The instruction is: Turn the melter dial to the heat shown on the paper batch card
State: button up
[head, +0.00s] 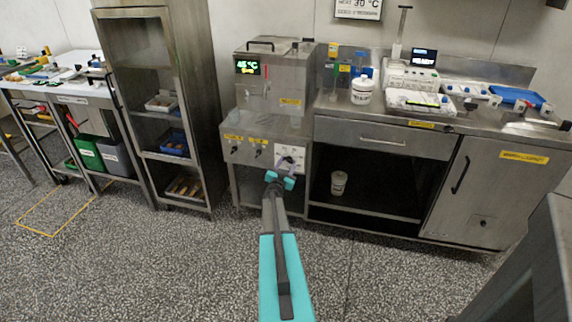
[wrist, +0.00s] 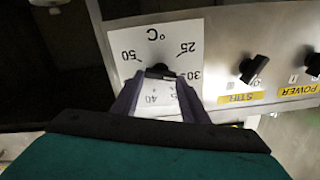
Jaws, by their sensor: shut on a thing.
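The melter (head: 275,85) is a steel machine with a green lit display (head: 247,67) that seems to read 45 °C. Its dial is a dark knob (wrist: 159,70) on a white scale plate (wrist: 122,45), upside down in the wrist view. The marks 25, 30, 40 and 50 show; the knob's pointer direction cannot be made out. My gripper (wrist: 158,80) is shut on the dial, one finger on each side. In the head view my gripper (head: 286,168) reaches the front panel. The batch card (head: 358,8) on the wall shows 30 °C, its top cut off.
A STIR knob (wrist: 254,68) and a POWER knob (wrist: 313,64) sit beside the scale plate. A steel counter (head: 340,108) with a white tub (head: 362,90) and instruments stands to the right. A shelf rack (head: 160,60) stands left. The floor in front is clear.

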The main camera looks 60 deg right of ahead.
jog(key=shift+s+d+f, duration=0.1)
jog(key=shift+s+f, duration=0.15)
jog(key=shift+s, duration=0.25)
jog(key=o, duration=1.1)
jog(key=shift+c, duration=0.2)
jog(key=shift+w+r, duration=0.1)
jog(key=shift+w, duration=0.1)
jog(key=shift+a, duration=0.75)
jog(key=b+v, duration=0.1)
jog(key=v, duration=1.1)
jog(key=shift+s, duration=0.25)
jog(key=shift+a, duration=0.15)
